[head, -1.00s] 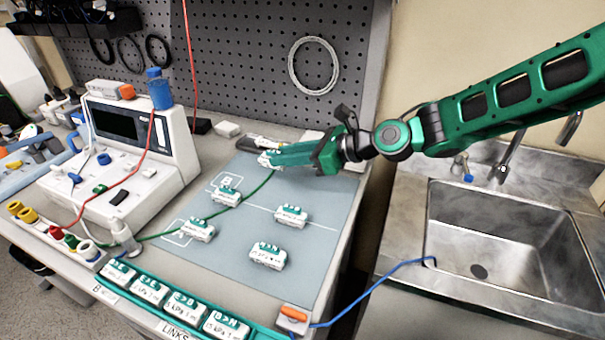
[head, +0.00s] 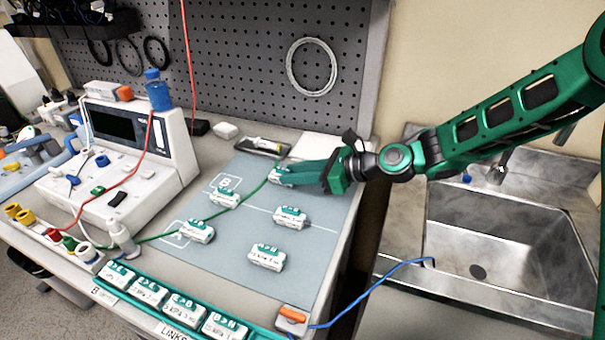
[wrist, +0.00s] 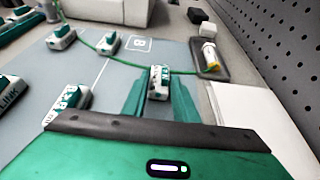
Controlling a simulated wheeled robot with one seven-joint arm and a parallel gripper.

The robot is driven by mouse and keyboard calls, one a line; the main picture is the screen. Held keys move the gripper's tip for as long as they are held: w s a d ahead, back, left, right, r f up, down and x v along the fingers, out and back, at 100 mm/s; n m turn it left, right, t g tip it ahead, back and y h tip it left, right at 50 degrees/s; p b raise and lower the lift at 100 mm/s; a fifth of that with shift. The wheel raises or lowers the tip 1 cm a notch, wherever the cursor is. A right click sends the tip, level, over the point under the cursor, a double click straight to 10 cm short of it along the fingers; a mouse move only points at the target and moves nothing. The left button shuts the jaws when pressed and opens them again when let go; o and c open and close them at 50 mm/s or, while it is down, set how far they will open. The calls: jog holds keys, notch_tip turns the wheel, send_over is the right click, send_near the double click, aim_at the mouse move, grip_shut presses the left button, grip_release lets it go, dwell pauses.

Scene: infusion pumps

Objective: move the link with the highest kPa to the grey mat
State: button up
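A grey-blue mat (head: 325,250) lies on the bench, with boxes marked A and B. White-and-green links stand on it: one by box B (head: 223,197), one at box A (head: 200,231), one right of the middle (head: 290,217) and one near the front (head: 266,257). My gripper (head: 283,175) is at the mat's far edge with another link (wrist: 158,82) between its fingertips, seemingly gripped. I cannot tell if that link touches the mat. More links stand in a green front rack (head: 184,309). The kPa figures are too small to read surely.
A white pump (head: 150,140) stands at left; a green tube crosses the mat from its side. A dark tray (head: 262,147) with a vial lies behind my gripper. A sink (head: 500,250) is at right. The mat's right front is clear.

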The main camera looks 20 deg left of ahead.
jog(key=o, duration=0.4)
jog(key=shift+c, duration=0.2)
jog(key=shift+r, duration=0.1)
jog(key=v, duration=1.2)
